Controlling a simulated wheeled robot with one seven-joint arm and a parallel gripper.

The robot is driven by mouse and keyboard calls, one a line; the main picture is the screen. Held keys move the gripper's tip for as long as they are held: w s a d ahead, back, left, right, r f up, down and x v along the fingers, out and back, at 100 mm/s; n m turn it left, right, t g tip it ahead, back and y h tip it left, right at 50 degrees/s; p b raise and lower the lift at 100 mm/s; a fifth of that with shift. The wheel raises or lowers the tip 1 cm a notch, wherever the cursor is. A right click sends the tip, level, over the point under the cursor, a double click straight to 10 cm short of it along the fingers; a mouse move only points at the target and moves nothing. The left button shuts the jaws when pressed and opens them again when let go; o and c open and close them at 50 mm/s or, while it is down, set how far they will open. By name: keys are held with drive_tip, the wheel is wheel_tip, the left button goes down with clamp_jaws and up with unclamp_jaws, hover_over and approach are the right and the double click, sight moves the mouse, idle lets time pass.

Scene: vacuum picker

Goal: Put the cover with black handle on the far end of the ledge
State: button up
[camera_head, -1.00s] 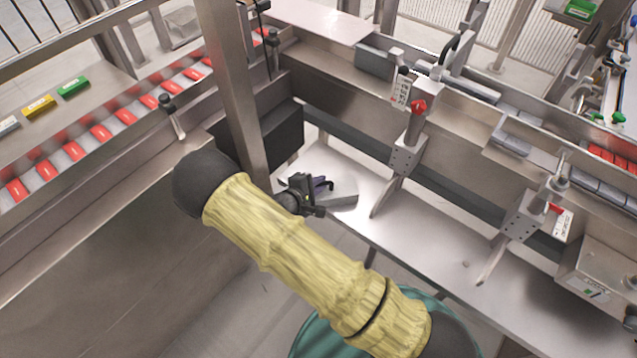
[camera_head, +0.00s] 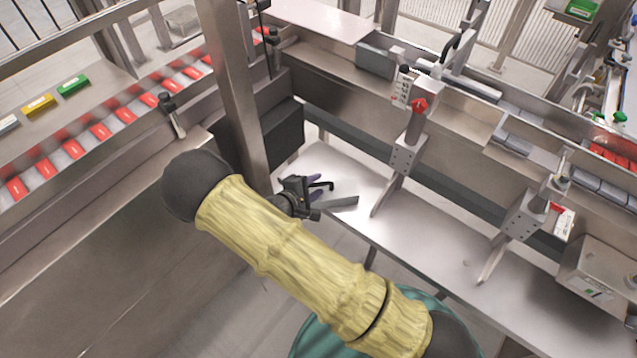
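The cover is a grey plate (camera_head: 342,203) at the left end of the pale metal ledge (camera_head: 430,240). A narrow grey face of it shows, and I cannot tell whether it rests on the ledge or is held just above it. Its black handle (camera_head: 325,184) appears as a small dark bar beside my gripper. My gripper (camera_head: 316,187) is black with purplish fingers and is right at the handle. The fingers are small and partly hidden by the wrist, so their grip on the handle is unclear.
Angled brackets (camera_head: 408,150) with red knobs reach down over the ledge. A control box (camera_head: 600,275) is at the right. The ledge between the brackets is mostly clear. A conveyor with red packs (camera_head: 100,132) is at left.

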drive_tip(key=b+v, duration=0.1)
drive_tip(key=v, duration=0.8)
drive_tip(key=shift+s+a+r, duration=0.15)
drive_tip(key=shift+s+r, duration=0.05)
drive_tip(key=s+d+r+m+g+y, duration=0.1)
drive_tip(key=s+d+r+m+g, duration=0.1)
drive_tip(key=d+m+g, duration=0.4)
drive_tip(key=s+d+r+m+g, duration=0.1)
drive_tip(key=s+d+r+g, duration=0.2)
drive_tip(key=d, duration=0.5)
drive_tip(key=s+d+r+m+t+y, duration=0.1)
drive_tip(key=s+d+r+m+y, duration=0.4)
drive_tip(key=r, duration=0.5)
drive_tip(key=d+m+y, duration=0.2)
drive_tip(key=d+m, duration=0.1)
clamp_jaws()
